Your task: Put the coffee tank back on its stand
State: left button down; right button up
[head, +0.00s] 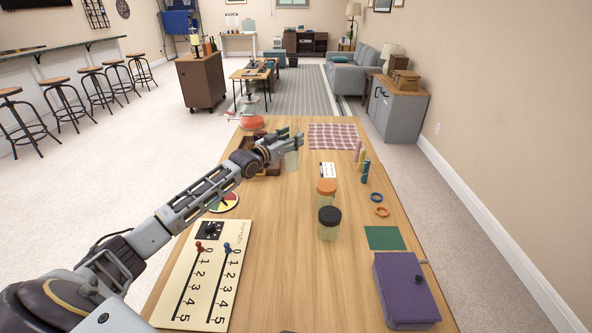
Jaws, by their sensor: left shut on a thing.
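My left gripper (289,141) reaches over the far part of the wooden table and is shut on a small, pale see-through container (291,160), which looks like the coffee tank. The container shows just below the fingers; its top is hidden by them. Whether it touches the table cannot be told. A dark brown wooden piece (272,169), possibly the stand, shows beside and behind my left wrist, mostly hidden by the arm. My right gripper is not in view.
On the table (290,240) stand an orange-lidded jar (326,194) and a black-lidded jar (329,225). A purple box (406,290), green square (385,238), scoreboard (205,275), checked cloth (333,136) and red round thing (253,122) lie around. The table's middle is clear.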

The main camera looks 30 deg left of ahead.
pick_arm(q)
notch_tip(320, 180, down, 5)
jog(key=shift+f+b, duration=0.1)
jog(key=shift+b, duration=0.25)
jog(key=shift+f, duration=0.25)
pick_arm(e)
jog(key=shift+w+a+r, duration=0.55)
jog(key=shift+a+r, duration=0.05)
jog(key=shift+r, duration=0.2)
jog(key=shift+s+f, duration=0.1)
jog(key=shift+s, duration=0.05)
